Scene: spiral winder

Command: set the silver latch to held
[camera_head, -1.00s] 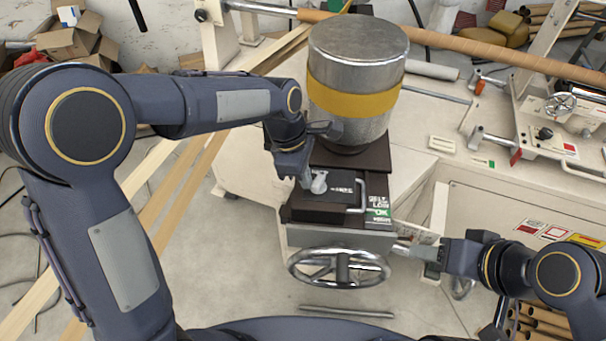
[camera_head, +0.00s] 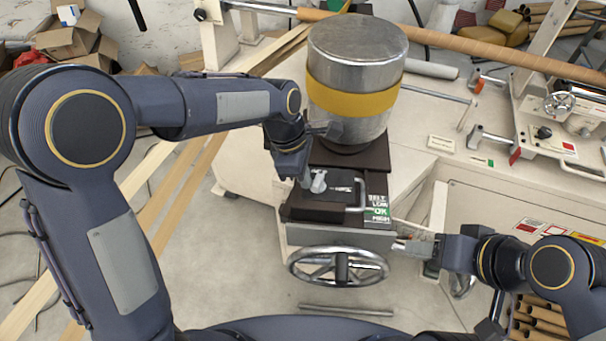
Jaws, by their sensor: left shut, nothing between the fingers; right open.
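A small silver piece that looks like the latch (camera_head: 319,182) stands on the dark top of the winder's box (camera_head: 318,210), below the metal drum. My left gripper (camera_head: 305,182) points down just left of it. Its fingers are shut with nothing between them; whether they touch the silver piece I cannot tell. My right gripper (camera_head: 420,246) is open at the right side of the box, by a short silver part with a red mark (camera_head: 402,237). Its fingertips are small and partly merge with that part.
A metal drum with a yellow band (camera_head: 352,90) stands behind the box. A silver handwheel (camera_head: 338,267) is at the front, and a bent silver handle (camera_head: 361,195) rises on the box's right. A label with a green OK field (camera_head: 379,211) is beside it. Cream machine panels lie right.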

